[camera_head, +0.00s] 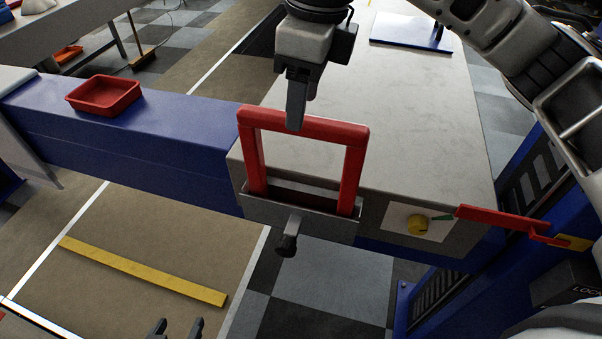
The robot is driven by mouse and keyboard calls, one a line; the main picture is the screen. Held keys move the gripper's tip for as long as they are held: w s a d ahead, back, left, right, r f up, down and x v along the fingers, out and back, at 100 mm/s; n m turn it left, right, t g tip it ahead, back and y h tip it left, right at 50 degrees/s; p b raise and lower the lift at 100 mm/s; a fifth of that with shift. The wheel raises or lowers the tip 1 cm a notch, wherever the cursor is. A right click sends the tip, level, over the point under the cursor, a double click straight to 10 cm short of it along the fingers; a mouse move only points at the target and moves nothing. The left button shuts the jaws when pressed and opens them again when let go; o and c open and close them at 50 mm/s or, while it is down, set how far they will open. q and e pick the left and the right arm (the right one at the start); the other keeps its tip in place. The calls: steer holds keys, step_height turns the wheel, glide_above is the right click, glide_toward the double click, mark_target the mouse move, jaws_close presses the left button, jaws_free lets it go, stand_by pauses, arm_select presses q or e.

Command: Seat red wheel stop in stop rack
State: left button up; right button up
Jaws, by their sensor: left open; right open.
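The red wheel stop (354,170), an upright red frame, stands at the front edge of the grey bench. Its two legs go down into the grey stop rack (325,226) on the bench's front face; how deep they sit is hidden by the rack's front wall. My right gripper (296,112) is open and points down at the stop's top bar, its fingers overlapping the bar in the picture. It is seen nearly edge-on, so contact cannot be told. My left gripper (177,328) is open and empty at the bottom edge, low and left of the rack.
A dark knob (287,244) sticks out below the rack. A yellow dial (417,224) and a red lever (495,217) are to the right. A red tray (104,95) sits on the blue beam (180,125). A yellow strip (140,270) lies on the floor. The bench top (410,110) is mostly clear.

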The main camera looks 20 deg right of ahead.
steer(key=shift+w+f+p, duration=0.25)
steer(key=shift+f+p, duration=0.05)
steer(key=shift+f, duration=1.05)
steer(key=shift+w+f+p, duration=0.2)
steer(key=shift+f+p, duration=0.1)
steer(key=shift+f, duration=1)
jaws_close()
steer(key=shift+w+r, duration=0.1)
steer(key=shift+r, duration=0.1)
